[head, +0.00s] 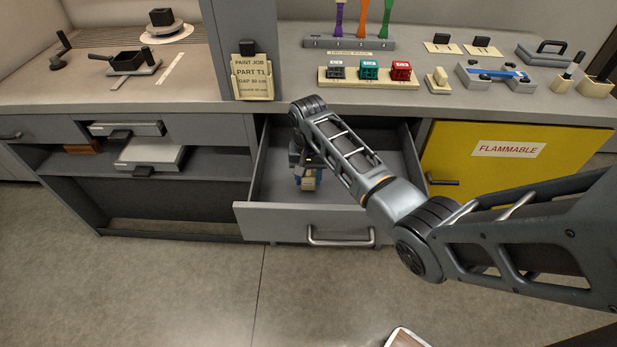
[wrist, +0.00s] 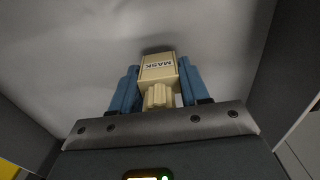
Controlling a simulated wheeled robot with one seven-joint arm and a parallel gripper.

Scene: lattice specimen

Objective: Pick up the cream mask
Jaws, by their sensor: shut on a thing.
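The cream mask (wrist: 158,68) is a small cream block with the word MASK on its face and a narrower cream grip. In the wrist view it sits between the two blue fingers of my gripper (wrist: 157,90), which are shut on it. In the head view my gripper (head: 306,180) points down inside the open drawer (head: 290,221), and the cream mask (head: 308,184) shows at its fingertips. I cannot tell whether the mask touches the drawer floor. My arm hides part of the drawer.
The yellow FLAMMABLE door (head: 500,180) is closed to the right of the drawer. A PAINT JOB card (head: 252,78) stands left of it. On the worktop are a cream rack with black, green and red blocks (head: 369,68) and several tools. The floor in front is mostly clear.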

